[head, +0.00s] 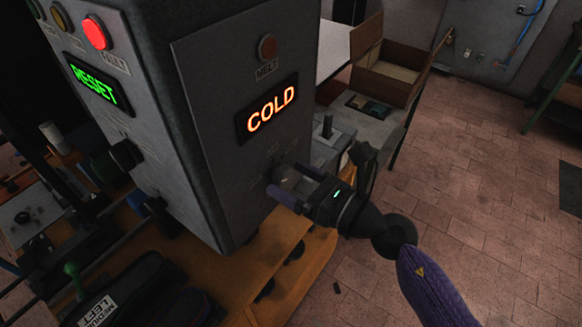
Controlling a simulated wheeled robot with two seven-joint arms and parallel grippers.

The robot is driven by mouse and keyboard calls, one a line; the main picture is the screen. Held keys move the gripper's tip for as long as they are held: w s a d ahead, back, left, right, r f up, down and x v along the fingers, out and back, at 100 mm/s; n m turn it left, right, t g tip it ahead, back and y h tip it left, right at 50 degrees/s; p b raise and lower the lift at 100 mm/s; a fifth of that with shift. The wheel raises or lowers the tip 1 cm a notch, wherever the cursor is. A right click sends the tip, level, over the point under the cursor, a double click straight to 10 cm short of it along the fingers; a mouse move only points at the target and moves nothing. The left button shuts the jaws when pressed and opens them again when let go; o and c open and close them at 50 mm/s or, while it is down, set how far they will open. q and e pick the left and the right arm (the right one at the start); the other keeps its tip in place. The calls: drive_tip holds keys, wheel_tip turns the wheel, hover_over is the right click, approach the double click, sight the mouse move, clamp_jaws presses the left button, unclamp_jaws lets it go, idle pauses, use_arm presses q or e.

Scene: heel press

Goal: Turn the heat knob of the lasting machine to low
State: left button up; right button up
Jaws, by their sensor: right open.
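The heat knob (286,174) is a small grey knob low on the right face of the grey lasting machine (213,140), below an orange COLD display (268,110). Its pointer and the small marks around it are too dark to read. My right gripper (284,180) is at the knob, coming from the lower right. Its two purple fingers are apart, one on the upper right and one on the lower left of the knob. I cannot tell whether they touch it. My left gripper is not in view.
A MELT lamp (267,47) sits above the display. The left face has a lit red FAULT lamp (95,33), a green RESET display (94,82) and a black knob (125,155). A cardboard box (388,75) stands behind. Tiled floor (480,190) is open at right.

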drive_tip(key=shift+w+a, duration=0.25)
drive_tip(key=shift+a, duration=0.2)
clamp_jaws()
